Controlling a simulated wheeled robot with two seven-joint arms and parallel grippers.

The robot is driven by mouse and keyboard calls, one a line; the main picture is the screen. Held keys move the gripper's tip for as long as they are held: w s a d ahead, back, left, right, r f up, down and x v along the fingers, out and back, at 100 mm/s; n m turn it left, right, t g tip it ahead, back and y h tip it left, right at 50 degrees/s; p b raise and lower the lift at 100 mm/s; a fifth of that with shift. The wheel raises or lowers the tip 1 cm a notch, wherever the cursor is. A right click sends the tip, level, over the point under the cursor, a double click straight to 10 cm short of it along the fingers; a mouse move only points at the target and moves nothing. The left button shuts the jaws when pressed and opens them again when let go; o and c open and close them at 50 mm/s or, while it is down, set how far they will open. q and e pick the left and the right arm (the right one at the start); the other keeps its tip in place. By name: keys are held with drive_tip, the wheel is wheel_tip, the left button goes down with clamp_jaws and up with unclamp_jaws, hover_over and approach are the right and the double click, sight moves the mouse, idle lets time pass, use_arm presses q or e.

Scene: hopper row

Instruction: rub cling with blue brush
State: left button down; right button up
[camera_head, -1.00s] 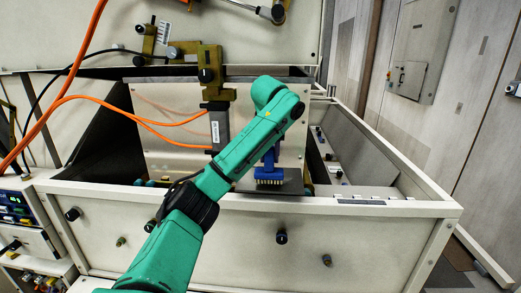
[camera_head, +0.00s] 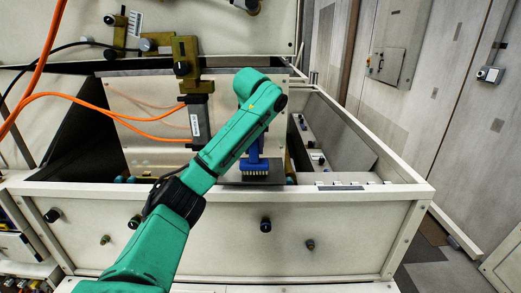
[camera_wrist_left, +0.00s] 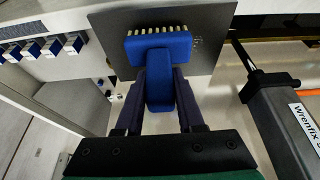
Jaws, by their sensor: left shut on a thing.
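The blue brush (camera_head: 254,167) hangs inside the open hopper, with its pale bristles pointing down in the head view. My left gripper (camera_wrist_left: 160,105) is shut on the brush's handle. In the left wrist view the blue brush head (camera_wrist_left: 159,46) lies in front of a dark grey plate (camera_wrist_left: 215,50), with its bristles at the far edge. I cannot tell whether the bristles touch the plate. A faint speckled patch shows on the plate beside the brush head, but I cannot make out any cling for certain. In the head view my green arm hides most of the gripper. My right gripper is not in view.
The hopper's front wall (camera_head: 230,232) carries several black knobs. An olive clamp with a grey cylinder (camera_head: 199,120) and orange cables (camera_head: 80,98) stands left of the brush. The cylinder (camera_wrist_left: 285,125) is close on the right in the wrist view. A grey wall box (camera_head: 397,50) is at right.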

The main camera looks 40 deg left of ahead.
use_arm(q)
drive_tip(key=shift+s+a, duration=0.3)
drive_tip(key=shift+a, duration=0.05)
drive_tip(key=shift+w+d, duration=0.1)
drive_tip(key=shift+d, duration=0.05)
drive_tip(key=shift+f, duration=0.15)
drive_tip(key=shift+f+b, duration=0.3)
drive_tip(key=shift+f, duration=0.05)
drive_tip(key=shift+f, duration=0.1)
drive_tip(key=shift+s+a, duration=0.25)
drive_tip(key=shift+a, duration=0.05)
drive_tip(key=shift+s+a+b, duration=0.35)
drive_tip(key=shift+s+a, duration=0.45)
